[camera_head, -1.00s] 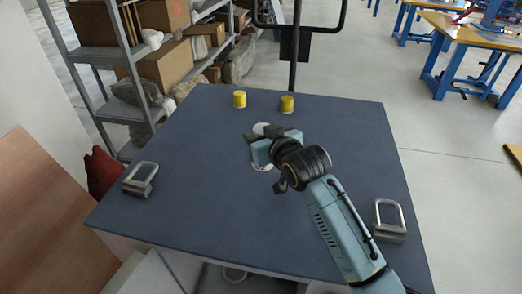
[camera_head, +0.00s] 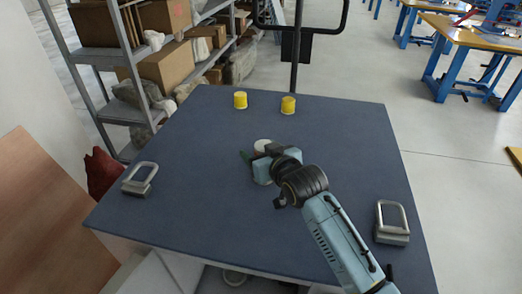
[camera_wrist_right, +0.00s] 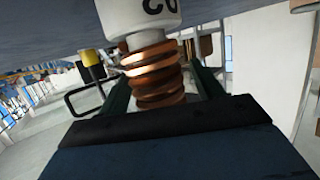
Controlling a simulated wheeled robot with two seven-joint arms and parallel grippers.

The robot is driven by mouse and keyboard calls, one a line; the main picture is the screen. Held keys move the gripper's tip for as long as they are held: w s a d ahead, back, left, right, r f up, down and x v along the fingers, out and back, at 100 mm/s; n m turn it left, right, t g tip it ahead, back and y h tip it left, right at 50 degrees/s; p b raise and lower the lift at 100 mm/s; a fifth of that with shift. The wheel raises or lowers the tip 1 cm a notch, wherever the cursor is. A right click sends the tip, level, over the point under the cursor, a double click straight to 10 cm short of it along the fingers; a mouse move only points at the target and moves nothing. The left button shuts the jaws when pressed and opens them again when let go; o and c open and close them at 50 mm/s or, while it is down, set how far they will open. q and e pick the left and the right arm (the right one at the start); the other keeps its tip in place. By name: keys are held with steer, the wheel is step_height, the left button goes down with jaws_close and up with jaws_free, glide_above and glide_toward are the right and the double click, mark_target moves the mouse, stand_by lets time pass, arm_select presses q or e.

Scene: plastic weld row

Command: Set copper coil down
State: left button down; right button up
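The copper coil (camera_wrist_right: 155,75) is wound on a white spool, whose end (camera_wrist_right: 140,12) carries dark letters in the right wrist view. The coil sits between the two green fingers of my right gripper (camera_wrist_right: 160,85), which look closed around it. In the head view, white spool ends (camera_head: 263,146) show behind and in front of my right gripper (camera_head: 258,163), over the middle of the table. The gripper hides most of the coil there. I cannot tell whether the spool touches the table. My left gripper is not in view.
The dark blue table (camera_head: 190,215) is largely clear around the coil. Two yellow pots (camera_head: 240,100) (camera_head: 288,105) stand at the back. A grey metal looped item (camera_head: 139,187) lies at the left edge, another (camera_head: 393,236) at the right. A loaded shelf (camera_head: 124,55) stands behind left.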

steer(key=shift+r, duration=0.25)
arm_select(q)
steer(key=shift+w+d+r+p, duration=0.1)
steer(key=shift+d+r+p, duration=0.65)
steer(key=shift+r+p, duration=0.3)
arm_select(e)
steer(key=v, duration=1.2)
steer(key=shift+s+f, duration=0.1)
steer(key=shift+f, duration=0.05)
